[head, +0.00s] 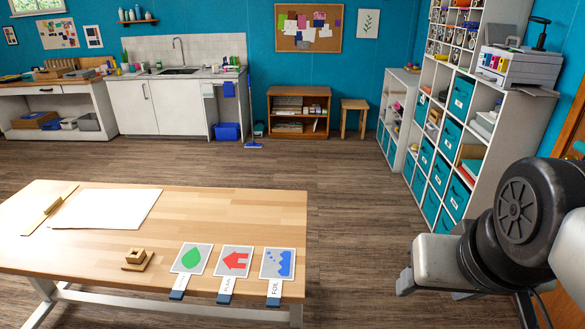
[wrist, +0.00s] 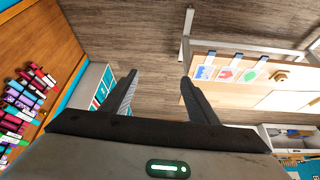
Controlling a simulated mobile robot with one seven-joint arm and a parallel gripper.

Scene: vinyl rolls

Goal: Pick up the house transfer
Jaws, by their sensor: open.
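Three picture cards with white label tabs lie side by side at the front edge of the wooden table (head: 225,205). The middle card (head: 235,262) bears a red shape like a house on its side or a left-pointing arrow; it also shows in the wrist view (wrist: 228,74). The left card (head: 190,259) has a green leaf, and the right card (head: 277,264) a blue jagged shape with a tab reading "FOIL". The tabs overhang the edge. My gripper (wrist: 158,82) is open and empty, with floor between its fingers, apart from the cards.
A small wooden block piece (head: 137,259) and a white sheet (head: 107,208) with a wooden bar lie on the table. A shelf unit with teal bins (head: 450,133) stands at the right. The floor between table and shelves is clear.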

